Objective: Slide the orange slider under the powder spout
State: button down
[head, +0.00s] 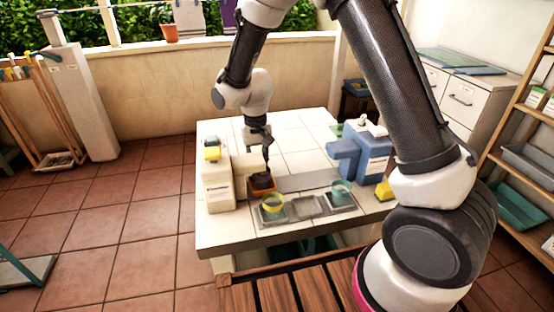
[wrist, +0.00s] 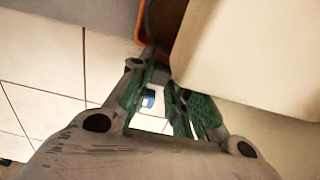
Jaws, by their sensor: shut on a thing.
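The orange slider (head: 262,183), a small orange-sided block with a dark top, stands on the tiled table beside the cream dispenser. My gripper (head: 266,166) reaches down to it from above and is shut on it. In the wrist view, my gripper's green-padded fingers (wrist: 160,75) point at a strip of the slider's orange edge (wrist: 142,22); most of the slider is hidden there. The cream dispenser (head: 219,190) with a yellow top is just left of the slider. A blue dispenser (head: 372,158) with a side pipe stands at the right. I cannot tell which one has the powder spout.
A grey strip (head: 309,181) runs from the slider toward the blue dispenser. The back tiles of the table (head: 295,130) are clear.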

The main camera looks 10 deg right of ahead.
jog(key=shift+a, duration=0.55)
jog(key=c, duration=1.3)
grip_release()
jog(key=shift+a, duration=0.15)
notch_tip(320, 180, up, 12)
jog(key=shift+r, duration=0.1)
